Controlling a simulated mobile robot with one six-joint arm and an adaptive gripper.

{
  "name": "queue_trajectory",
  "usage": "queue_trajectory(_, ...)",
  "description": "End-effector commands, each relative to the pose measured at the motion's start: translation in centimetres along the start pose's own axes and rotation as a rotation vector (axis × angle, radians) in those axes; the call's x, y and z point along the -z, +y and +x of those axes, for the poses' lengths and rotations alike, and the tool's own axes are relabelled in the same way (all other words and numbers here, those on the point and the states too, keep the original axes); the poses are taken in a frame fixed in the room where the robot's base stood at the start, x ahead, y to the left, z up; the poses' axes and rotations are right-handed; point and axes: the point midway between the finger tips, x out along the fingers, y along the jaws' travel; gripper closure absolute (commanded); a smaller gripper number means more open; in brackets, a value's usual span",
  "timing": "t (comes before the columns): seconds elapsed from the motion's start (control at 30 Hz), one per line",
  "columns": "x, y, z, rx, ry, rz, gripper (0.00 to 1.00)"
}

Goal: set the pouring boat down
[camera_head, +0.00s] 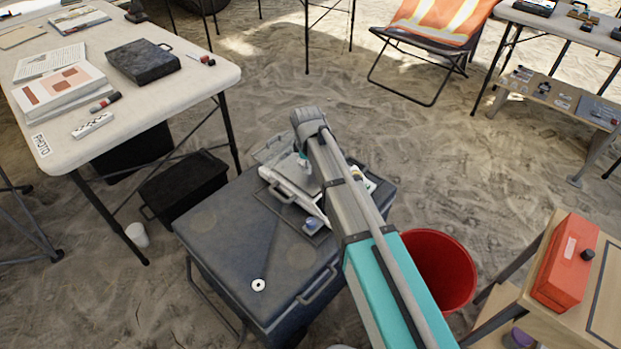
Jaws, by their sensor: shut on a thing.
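My arm reaches from the lower right over a dark grey case (215,235). Its wrist bends down at the far end, and a small part of my gripper (303,161) shows just below it. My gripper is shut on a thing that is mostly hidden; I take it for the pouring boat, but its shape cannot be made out. Below it, a pale tray and flat items (290,188) lie on the case's right part. I cannot tell whether the held thing touches them. A small bluish item (310,224) lies near their front edge.
A white ring (258,285) lies on the case's front; its left top is otherwise bare. A red bucket (440,268) stands right of my arm. An orange box (566,265) is on a wooden stand. A cream table (120,50) with papers stands left, a white cup (137,235) below.

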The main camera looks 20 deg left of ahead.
Motion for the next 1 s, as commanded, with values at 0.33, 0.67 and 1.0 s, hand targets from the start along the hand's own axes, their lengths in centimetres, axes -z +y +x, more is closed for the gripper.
queue_trajectory(0.33,0.1,0.0,0.1,0.000,0.000,0.000,1.00)
queue_trajectory(0.67,0.9,0.3,1.8,0.000,0.000,-0.001,1.00)
queue_trajectory(1.0,0.8,0.0,4.1,0.000,0.000,0.000,1.00)
